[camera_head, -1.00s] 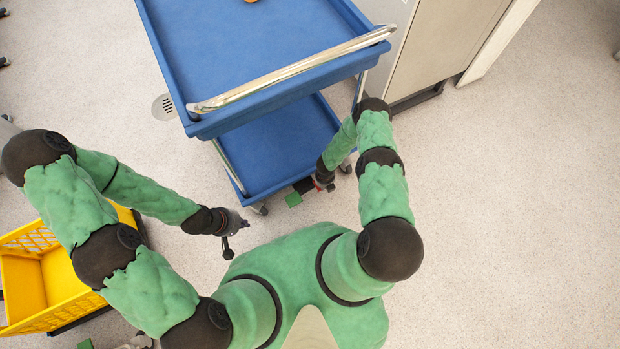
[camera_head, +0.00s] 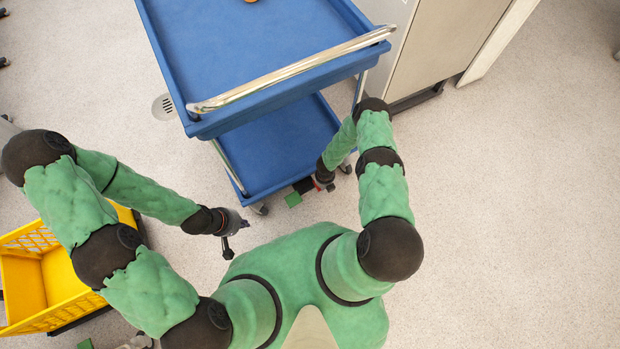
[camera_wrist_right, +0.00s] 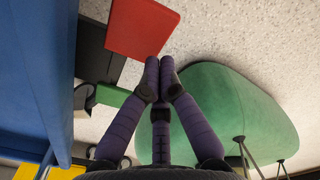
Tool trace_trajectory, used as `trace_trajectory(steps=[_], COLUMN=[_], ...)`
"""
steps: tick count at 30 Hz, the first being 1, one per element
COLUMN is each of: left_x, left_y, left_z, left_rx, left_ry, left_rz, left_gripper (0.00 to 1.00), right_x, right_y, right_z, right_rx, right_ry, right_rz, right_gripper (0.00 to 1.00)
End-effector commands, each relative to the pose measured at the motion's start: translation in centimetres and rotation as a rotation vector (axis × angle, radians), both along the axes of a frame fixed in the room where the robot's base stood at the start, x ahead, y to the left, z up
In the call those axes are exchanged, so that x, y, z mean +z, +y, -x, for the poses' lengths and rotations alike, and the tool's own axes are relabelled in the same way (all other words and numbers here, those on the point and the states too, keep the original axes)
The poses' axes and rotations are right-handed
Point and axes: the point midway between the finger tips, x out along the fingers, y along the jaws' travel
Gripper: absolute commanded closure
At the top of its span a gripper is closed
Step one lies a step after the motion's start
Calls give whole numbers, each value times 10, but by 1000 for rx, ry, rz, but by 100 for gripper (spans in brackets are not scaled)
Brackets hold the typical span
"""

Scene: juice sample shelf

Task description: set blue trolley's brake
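The blue trolley (camera_head: 250,55) stands in front of me with its silver push handle (camera_head: 290,75) toward me. At its lower near edge a green pedal (camera_head: 293,199) shows, with a red bit (camera_head: 330,187) beside my right gripper. In the right wrist view a red pedal (camera_wrist_right: 143,28) and a green pedal (camera_wrist_right: 110,95) sit on black parts by the trolley's blue side (camera_wrist_right: 35,80). My right gripper (camera_wrist_right: 160,72) has its fingers together, holding nothing, tips close to the red pedal's edge; contact cannot be told. My left gripper (camera_head: 240,224) hangs over the floor, away from the trolley.
A yellow crate (camera_head: 28,240) stands at the left, near my left arm. A grey cabinet (camera_head: 440,45) stands right behind the trolley's right side. A round floor drain (camera_head: 164,107) lies left of the trolley. The floor at the right is clear.

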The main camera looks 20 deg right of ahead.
Motion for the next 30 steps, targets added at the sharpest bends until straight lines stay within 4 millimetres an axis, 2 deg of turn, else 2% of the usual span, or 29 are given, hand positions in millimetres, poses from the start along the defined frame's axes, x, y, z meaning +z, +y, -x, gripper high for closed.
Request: trace_trajectory(steps=[30], left_x=[0], left_y=[0], left_z=[0], left_rx=[0], left_ry=[0], left_rz=[0], left_gripper=[100], right_x=[-9], right_y=[0], right_z=[0], right_rx=[-1], right_ry=[1], right_rz=[0], right_gripper=[100])
